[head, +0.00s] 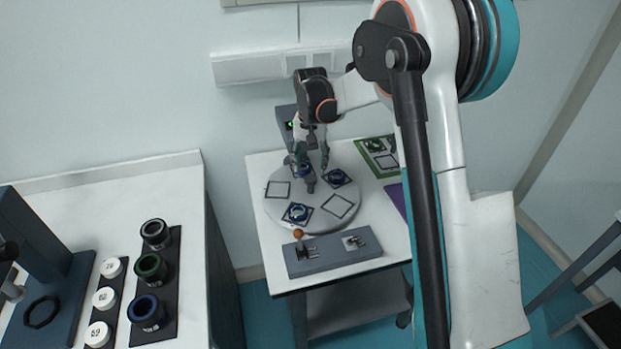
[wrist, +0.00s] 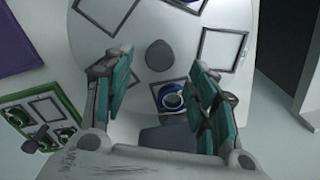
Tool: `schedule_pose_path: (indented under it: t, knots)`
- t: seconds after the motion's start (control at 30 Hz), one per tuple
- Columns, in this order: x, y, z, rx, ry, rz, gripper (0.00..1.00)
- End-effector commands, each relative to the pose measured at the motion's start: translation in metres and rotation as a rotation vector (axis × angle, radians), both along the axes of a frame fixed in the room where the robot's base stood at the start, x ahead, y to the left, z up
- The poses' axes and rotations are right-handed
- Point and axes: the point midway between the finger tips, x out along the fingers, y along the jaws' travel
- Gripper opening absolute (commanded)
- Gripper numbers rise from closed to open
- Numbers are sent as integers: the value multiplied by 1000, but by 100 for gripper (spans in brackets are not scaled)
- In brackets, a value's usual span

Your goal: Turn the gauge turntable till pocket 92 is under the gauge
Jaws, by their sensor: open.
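The gauge turntable (head: 323,219) is a pale round disc on the small white table. It has square-framed pockets and a grey centre knob (head: 310,187); the knob also shows in the wrist view (wrist: 160,53). Two visible pockets are empty, at left (head: 277,189) and front right (head: 340,206). Blue ringed parts sit at the front (head: 297,213), right (head: 337,177) and back (wrist: 171,99). My gripper (head: 313,167) is open over the back of the disc, its fingers spread around the back part and knob. The gauge (head: 287,118), with a green light, stands behind, partly hidden. Pocket numbers are unreadable.
A grey block (head: 330,253) with an orange-knobbed lever (head: 298,234) lies in front of the disc. A green tray (head: 366,158) and purple mat (head: 397,197) lie at right. The left bench (head: 120,195) holds ringed parts, white caps and a dark stand.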

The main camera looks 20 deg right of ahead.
Motion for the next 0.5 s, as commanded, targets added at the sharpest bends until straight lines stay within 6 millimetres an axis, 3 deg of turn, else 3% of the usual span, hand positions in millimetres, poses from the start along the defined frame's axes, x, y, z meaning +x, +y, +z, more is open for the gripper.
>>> schedule_pose_path:
  t: [0.03, 0.2, 0.5]
  knots:
    - [0, 0, -12, 0, 0, 0, 53]
    - [0, 0, -37, 0, 0, 0, 53]
    - [0, 0, -53, 0, 0, 0, 53]
